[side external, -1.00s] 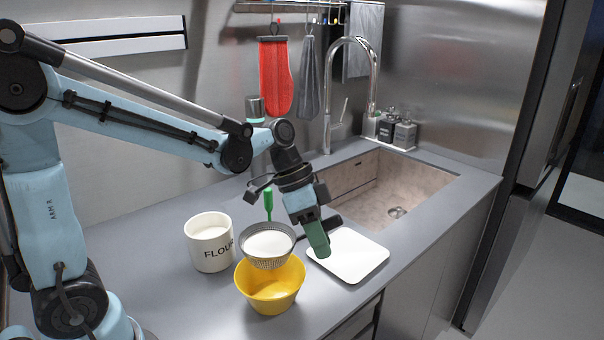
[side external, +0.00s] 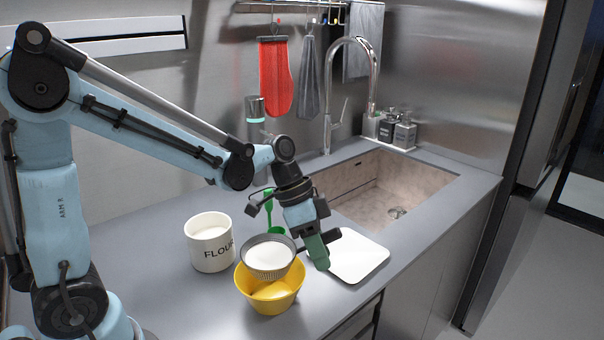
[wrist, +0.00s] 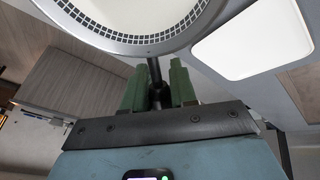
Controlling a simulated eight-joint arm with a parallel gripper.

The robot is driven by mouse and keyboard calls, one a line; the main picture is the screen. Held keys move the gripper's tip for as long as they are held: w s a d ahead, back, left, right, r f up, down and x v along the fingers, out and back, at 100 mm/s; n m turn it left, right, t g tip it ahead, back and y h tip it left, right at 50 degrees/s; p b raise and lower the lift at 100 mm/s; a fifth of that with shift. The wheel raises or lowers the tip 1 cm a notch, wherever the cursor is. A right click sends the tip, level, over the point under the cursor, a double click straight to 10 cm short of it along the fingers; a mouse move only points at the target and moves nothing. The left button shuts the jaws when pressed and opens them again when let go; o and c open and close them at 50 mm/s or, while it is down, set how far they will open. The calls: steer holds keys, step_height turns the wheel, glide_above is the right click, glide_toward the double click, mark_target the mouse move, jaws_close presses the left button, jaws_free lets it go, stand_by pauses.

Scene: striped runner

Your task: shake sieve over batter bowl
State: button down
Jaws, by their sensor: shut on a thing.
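My gripper (side external: 317,252) is shut on the handle of the sieve (side external: 269,253), to the right of the bowl. The sieve is a grey mesh basket with white flour in it, held over the yellow batter bowl (side external: 268,297). Its lower part overlaps the bowl's opening in the side view; I cannot tell whether they touch. In the wrist view the sieve's perforated rim (wrist: 128,43) and flour fill the top middle. The green fingers (wrist: 156,88) stand on both sides of the dark handle. The batter is mostly hidden by the sieve.
A white FLOUR canister (side external: 209,243) stands left of the bowl. A white board (side external: 357,259) lies to the right, beneath my gripper. A green utensil (side external: 271,215) is behind the sieve. The sink (side external: 385,190) is at the back right.

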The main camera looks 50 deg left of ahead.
steer(key=shift+w+a, duration=0.4)
steer(key=shift+a, duration=0.1)
stand_by(0.6)
steer(key=shift+d, duration=0.1)
steer(key=shift+s+d, duration=0.75)
steer(key=shift+d, duration=0.15)
